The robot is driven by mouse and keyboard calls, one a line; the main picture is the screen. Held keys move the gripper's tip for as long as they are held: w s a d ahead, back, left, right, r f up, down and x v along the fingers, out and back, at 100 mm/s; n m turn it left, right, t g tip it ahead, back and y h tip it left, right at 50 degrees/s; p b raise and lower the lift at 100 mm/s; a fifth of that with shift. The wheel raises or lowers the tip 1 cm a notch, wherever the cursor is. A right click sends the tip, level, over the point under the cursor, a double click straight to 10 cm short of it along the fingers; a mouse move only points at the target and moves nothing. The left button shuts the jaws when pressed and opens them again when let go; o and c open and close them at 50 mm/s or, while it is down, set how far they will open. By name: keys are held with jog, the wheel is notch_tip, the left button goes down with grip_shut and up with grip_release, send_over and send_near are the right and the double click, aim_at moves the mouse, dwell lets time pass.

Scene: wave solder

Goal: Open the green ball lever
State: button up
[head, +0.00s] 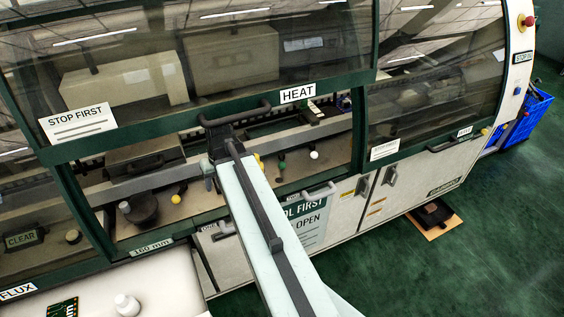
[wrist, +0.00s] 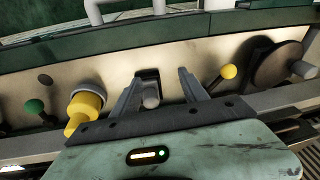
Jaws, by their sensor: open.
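The green ball lever shows in the head view (head: 282,166) on the panel inside the machine opening, right of my arm. In the wrist view its green ball (wrist: 34,106) is at the far left on a short dark stem. My gripper (wrist: 160,88) is open, its two fingers apart in front of the panel. A grey knob (wrist: 150,96) in a dark slot appears between or just behind the fingers; I cannot tell whether they touch it. In the head view my gripper (head: 209,178) is left of the green ball and partly hidden by my arm.
A yellow-handled fitting (wrist: 84,108) lies between my gripper and the green ball. A yellow ball lever (wrist: 228,72) and a dark crank wheel (wrist: 277,64) are on the other side. A white ball (head: 314,155) is beyond the green one. The raised hood's handle (head: 235,113) is above my arm.

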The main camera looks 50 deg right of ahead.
jog(key=s+d+m+t, duration=0.1)
jog(key=s+d+m, duration=0.15)
jog(key=d, duration=1.15)
jog(key=m+t+h, duration=0.1)
jog(key=m, duration=0.1)
send_near(283, 164)
jog(key=f, duration=0.2)
jog(key=b+x, duration=0.7)
jog(key=x, duration=0.1)
jog(key=shift+w+d, duration=0.1)
jog(key=shift+w, duration=0.25)
jog(key=shift+r, duration=0.1)
grip_shut()
jog(key=shift+r, duration=0.1)
